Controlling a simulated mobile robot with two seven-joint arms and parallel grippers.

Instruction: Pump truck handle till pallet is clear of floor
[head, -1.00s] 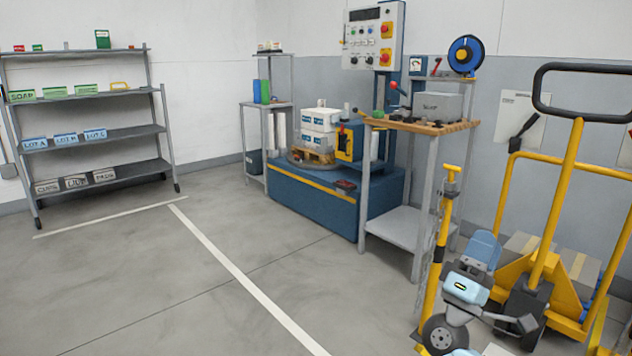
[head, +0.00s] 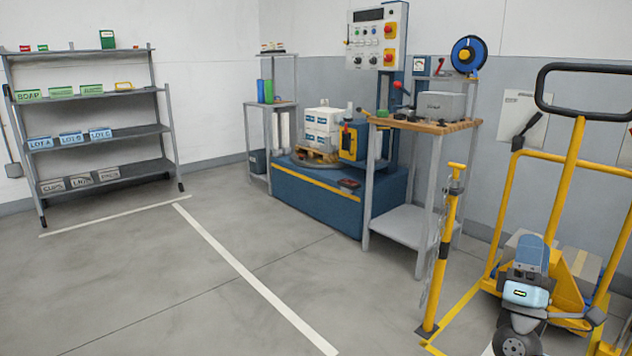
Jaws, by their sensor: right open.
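The pallet truck's handle is a black loop grip (head: 541,90) on a yellow shaft (head: 563,180) at the right, leaning slightly right towards its top. The truck's yellow body (head: 568,289) is low at the right edge, partly hidden by my right arm. Grey boxes with tan tape (head: 584,264) show behind it; the pallet and its gap to the floor cannot be made out. My right gripper (head: 572,320) is open and empty, low in front of the truck and well below the handle grip. My left gripper is not in view.
A yellow post (head: 445,250) with a chain stands left of the truck. A wooden-topped bench (head: 425,124) and a blue machine base (head: 315,200) stand behind. Shelving (head: 95,132) is at far left. The floor (head: 180,290) in the middle is clear.

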